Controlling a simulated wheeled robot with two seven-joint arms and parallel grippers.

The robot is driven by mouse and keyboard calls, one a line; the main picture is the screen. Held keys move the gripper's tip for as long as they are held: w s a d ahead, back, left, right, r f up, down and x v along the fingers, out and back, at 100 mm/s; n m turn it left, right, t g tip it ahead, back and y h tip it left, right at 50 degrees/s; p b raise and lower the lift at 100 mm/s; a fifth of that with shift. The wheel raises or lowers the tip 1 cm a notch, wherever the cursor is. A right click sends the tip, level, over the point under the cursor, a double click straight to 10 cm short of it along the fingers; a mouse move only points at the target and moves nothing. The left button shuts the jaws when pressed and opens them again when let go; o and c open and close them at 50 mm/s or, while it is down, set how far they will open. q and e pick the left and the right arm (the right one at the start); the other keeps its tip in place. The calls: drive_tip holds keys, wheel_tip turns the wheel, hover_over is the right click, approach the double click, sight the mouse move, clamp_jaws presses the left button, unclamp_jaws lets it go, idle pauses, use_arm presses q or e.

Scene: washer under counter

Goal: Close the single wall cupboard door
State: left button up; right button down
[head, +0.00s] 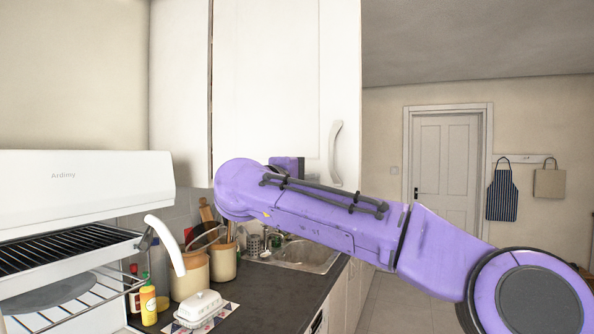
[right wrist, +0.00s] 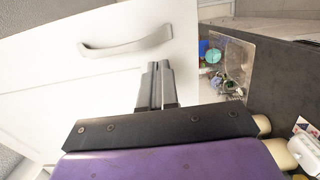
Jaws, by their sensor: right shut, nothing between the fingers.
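The white wall cupboard door (head: 265,80) fills the upper middle of the head view, with a curved handle (head: 336,152) near its right edge. A dark gap runs along its left edge; how far it stands open is hard to tell. The door (right wrist: 60,85) and its handle (right wrist: 127,42) also show in the right wrist view. My right gripper (right wrist: 158,80) is shut and empty, its fingers over the door's lower part beside the handle; contact cannot be told. In the head view my purple right arm hides most of that gripper. My left gripper is not in view.
Below are a dark worktop (head: 270,286) with a sink (head: 305,256), jars (head: 190,274), bottles and a white butter dish (head: 200,308). A white cooker (head: 80,190) with a raised grill stands at left. Open floor (head: 400,300) lies at right, before a closed room door (head: 447,165).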

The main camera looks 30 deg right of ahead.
sight(330, 177)
drive_tip(key=p+x, duration=0.2)
drive_tip(key=x, duration=0.3)
drive_tip(key=shift+r+p, duration=0.2)
drive_tip(key=shift+p, duration=0.1)
drive_tip(key=shift+w+d+f, duration=0.15)
drive_tip(key=shift+w+d, duration=0.2)
drive_tip(key=shift+d, duration=0.15)
drive_tip(key=shift+d+f, duration=0.1)
